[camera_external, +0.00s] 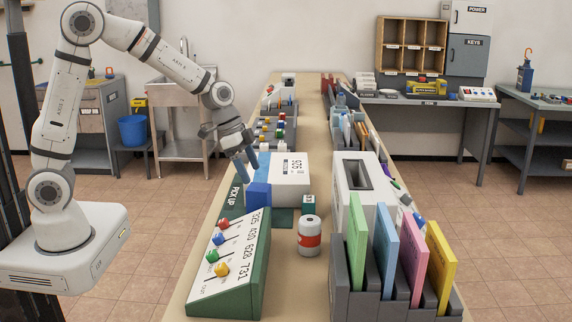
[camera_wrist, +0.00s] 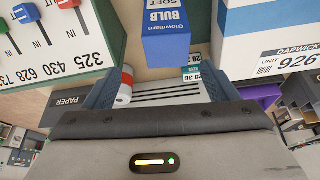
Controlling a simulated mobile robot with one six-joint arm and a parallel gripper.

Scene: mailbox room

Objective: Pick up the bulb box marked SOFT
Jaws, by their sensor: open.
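The blue bulb box (camera_external: 258,198) stands on the long table beside a white parcel. In the wrist view the bulb box (camera_wrist: 167,38) shows the words SOFT, BULB and Glowmarn, upside down in part at the frame's top edge. My gripper (camera_external: 246,166) is open and empty, pointing down, above and slightly behind the box in the external view. In the wrist view the box lies ahead of my gripper (camera_wrist: 153,84), roughly between the two fingers. I cannot tell the exact gap. The box's far end is cut off by the frame.
The white parcel (camera_external: 291,180) marked 926 stands close to the box's right. A sloped lever panel (camera_external: 232,265) is in front, with a white-and-red can (camera_external: 309,237) and a small teal box (camera_external: 309,203) nearby. A slotted rack (camera_external: 343,295) with coloured folders fills the right side.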

